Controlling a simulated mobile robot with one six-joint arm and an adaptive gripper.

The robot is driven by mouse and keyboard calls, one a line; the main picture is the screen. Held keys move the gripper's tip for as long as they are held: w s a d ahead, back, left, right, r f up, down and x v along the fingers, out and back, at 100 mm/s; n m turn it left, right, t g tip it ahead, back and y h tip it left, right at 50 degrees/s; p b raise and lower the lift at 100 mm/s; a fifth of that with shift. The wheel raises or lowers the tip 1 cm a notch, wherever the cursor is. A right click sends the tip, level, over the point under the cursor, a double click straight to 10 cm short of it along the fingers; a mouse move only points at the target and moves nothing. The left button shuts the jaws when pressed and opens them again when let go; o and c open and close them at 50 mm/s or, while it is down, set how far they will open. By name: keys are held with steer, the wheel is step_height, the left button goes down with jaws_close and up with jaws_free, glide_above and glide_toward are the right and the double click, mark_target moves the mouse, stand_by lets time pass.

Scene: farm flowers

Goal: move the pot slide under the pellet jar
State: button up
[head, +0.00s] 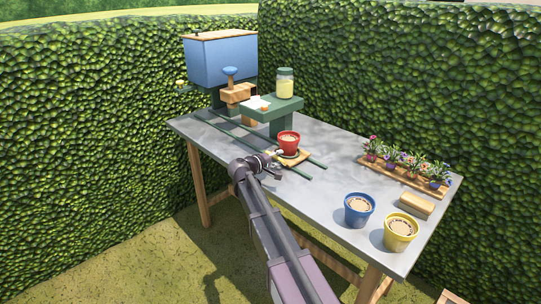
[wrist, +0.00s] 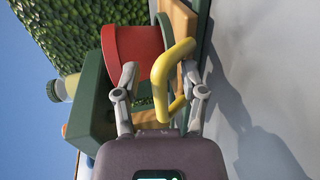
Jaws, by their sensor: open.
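The pot slide (head: 303,157) is a small wooden board on dark green rails, with a red pot (head: 288,140) on it. The board also shows at upper right in the wrist view (wrist: 184,22). A yellow bar handle (wrist: 160,80) stands at the slide's near side. My gripper (head: 274,163) is open at the slide's near edge. In the wrist view its fingers (wrist: 158,72) are on either side of the handle, with gaps showing. The pellet jar (head: 285,83), glass with yellowish contents and a green lid, stands on a green stand (head: 272,107), behind the red pot.
A blue hopper box (head: 220,62) and a wooden block (head: 238,94) with a blue knob stand at the table's far left. A blue pot (head: 358,210), a yellow pot (head: 400,233), a sponge-like block (head: 417,204) and a flower tray (head: 394,177) occupy the right. The table middle is clear.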

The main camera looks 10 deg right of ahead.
steer(key=p+v, duration=0.3)
steer(key=v, duration=1)
steer(key=s+d+f+m+g+y+p, duration=0.1)
steer(key=s+d+f+g+y+p, duration=0.1)
steer(key=s+d, duration=0.4)
steer(key=shift+s+f+m+g, duration=0.35)
steer(key=shift+s+g, duration=0.25)
steer(key=shift+s, duration=0.8)
steer(key=shift+d, duration=0.1)
